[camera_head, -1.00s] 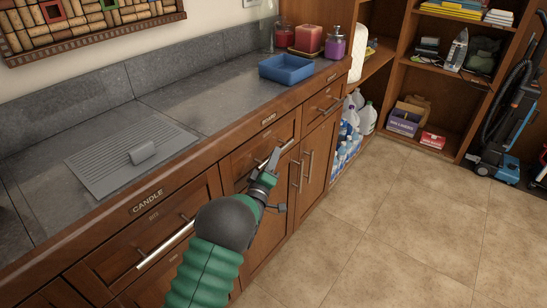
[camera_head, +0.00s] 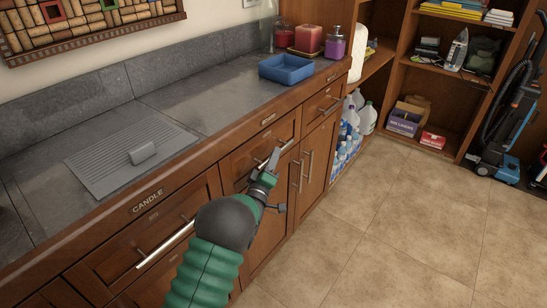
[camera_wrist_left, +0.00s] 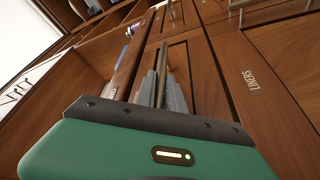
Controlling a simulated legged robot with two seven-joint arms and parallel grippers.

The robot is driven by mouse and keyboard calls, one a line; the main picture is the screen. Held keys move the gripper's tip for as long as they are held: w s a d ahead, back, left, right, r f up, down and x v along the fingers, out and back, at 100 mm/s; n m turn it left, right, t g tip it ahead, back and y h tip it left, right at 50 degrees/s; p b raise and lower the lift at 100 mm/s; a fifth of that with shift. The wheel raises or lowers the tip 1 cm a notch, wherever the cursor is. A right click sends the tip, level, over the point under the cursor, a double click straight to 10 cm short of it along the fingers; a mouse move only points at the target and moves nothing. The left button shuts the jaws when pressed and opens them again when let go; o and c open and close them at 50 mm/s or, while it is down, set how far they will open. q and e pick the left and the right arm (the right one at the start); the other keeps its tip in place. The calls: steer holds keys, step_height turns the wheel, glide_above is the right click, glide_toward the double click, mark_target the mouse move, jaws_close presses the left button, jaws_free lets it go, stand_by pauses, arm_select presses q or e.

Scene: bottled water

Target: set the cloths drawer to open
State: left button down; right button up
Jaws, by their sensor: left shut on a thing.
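The upper middle drawer (camera_head: 240,161) lies under the grey counter, with a small label (camera_head: 268,119) too small to read in the head view. Its metal bar handle (camera_head: 287,146) shows beside my left fingers. My left gripper (camera_head: 272,161) is at this drawer front, shut on the handle. The drawer front looks about level with the cabinet face. In the left wrist view my left fingers (camera_wrist_left: 161,85) point at the wooden fronts, and a label reading LINERS (camera_wrist_left: 250,79) shows to the right. My right gripper is not in view.
A drawer labelled CANDLE (camera_head: 147,201) with a long handle is to the left of my arm. A blue tray (camera_head: 286,70) and candles (camera_head: 309,40) stand on the counter (camera_head: 180,105). Jugs (camera_head: 367,118) are on low shelving. The tiled floor (camera_head: 400,220) at right is clear.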

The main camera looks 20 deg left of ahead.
arm_select(q)
steer(key=shift+f, duration=0.15)
steer(key=s+d, duration=0.4)
steer(key=d, duration=0.9)
steer(key=s+d+b, duration=0.1)
steer(key=s+d, duration=0.4)
steer(key=d, duration=0.8)
steer(key=shift+s+d+b, duration=0.15)
steer(key=shift+s+b, duration=0.15)
steer(key=shift+f, duration=0.1)
steer(key=c, duration=1.5)
jaws_free()
steer(key=shift+o, duration=0.3)
